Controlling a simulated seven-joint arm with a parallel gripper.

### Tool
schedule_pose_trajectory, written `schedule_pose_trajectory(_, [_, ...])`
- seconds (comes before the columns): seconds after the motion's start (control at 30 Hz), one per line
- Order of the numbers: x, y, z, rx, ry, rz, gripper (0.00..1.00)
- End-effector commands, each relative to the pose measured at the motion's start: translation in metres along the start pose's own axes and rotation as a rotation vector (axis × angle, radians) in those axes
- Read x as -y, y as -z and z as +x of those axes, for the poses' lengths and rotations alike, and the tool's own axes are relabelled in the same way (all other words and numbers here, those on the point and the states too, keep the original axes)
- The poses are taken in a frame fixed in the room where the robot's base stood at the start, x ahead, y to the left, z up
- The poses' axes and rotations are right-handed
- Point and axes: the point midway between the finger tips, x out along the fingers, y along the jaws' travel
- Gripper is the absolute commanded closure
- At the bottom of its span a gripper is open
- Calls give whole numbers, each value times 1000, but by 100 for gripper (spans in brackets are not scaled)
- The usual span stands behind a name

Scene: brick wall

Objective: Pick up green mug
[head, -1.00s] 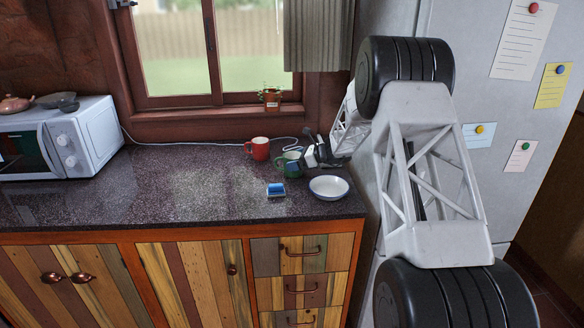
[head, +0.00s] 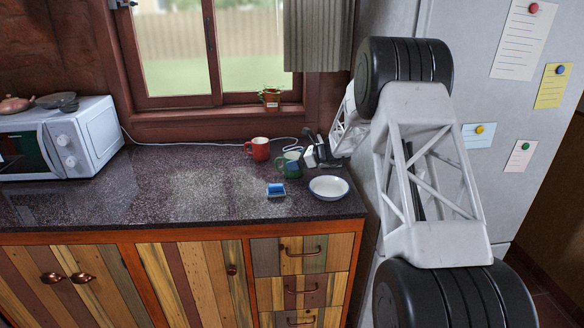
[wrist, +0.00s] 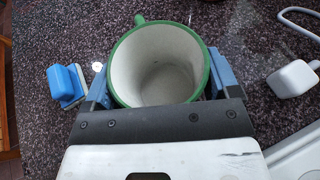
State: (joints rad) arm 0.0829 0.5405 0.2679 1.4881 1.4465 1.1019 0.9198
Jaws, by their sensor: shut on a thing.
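The green mug (head: 291,165) is near the right end of the dark countertop. In the wrist view the mug (wrist: 158,64) shows from above, upright, with its green rim, white empty inside and handle pointing up and left. My gripper (wrist: 158,88) has its blue-padded fingers on both sides of the mug, shut on its body. In the head view my gripper (head: 306,157) comes in at the mug from the right and is partly hidden. I cannot tell whether the mug touches the counter.
A red mug (head: 258,149) stands just behind and left. A blue-and-white sponge-like item (head: 276,190) lies in front, and a white bowl (head: 328,188) is at front right. A white cable (wrist: 298,24) lies behind. The counter (head: 190,180) is clear to the left.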

Motion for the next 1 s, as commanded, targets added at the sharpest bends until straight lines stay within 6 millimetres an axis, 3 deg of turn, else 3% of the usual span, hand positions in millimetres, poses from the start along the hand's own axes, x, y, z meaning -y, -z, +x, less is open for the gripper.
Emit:
schedule_pose_trajectory(0.37, [0,-6,-2,1,0,-2,50])
schedule_pose_trajectory(0.67, [1,-35,-14,2,1,-4,50])
schedule_pose_trajectory(1.0, [-39,-31,-33,0,1,0,50])
